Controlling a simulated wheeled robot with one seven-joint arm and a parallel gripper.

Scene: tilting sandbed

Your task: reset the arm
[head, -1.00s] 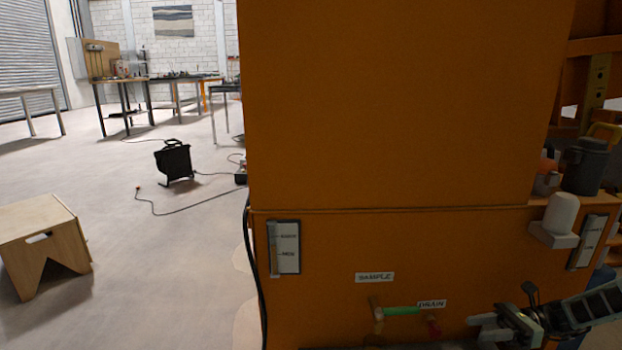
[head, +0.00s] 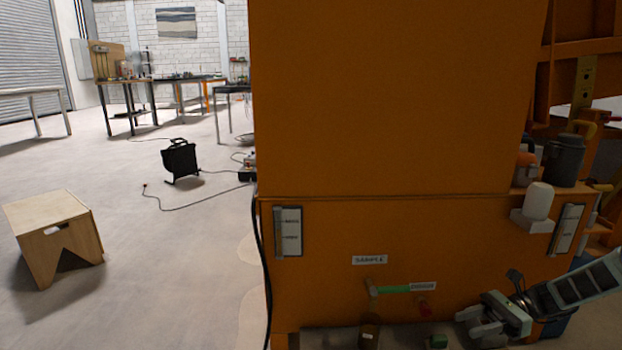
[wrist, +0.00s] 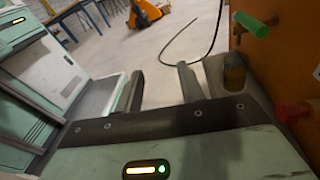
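My gripper (head: 468,325) is at the lower right of the head view, in front of the orange machine (head: 390,100) near its base. In the wrist view my gripper (wrist: 163,85) has its two fingers apart, with only floor between them. The green handle (head: 395,288) and the red knob (head: 424,306) on the machine are left of my gripper. In the wrist view the green handle (wrist: 252,24) and red knob (wrist: 292,111) are at the right.
A white container (head: 538,197) sits on a bracket at the machine's right. A black cable (head: 262,260) runs down its left edge. A wooden stool (head: 55,230) and black heater (head: 181,160) stand on the otherwise open floor at left.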

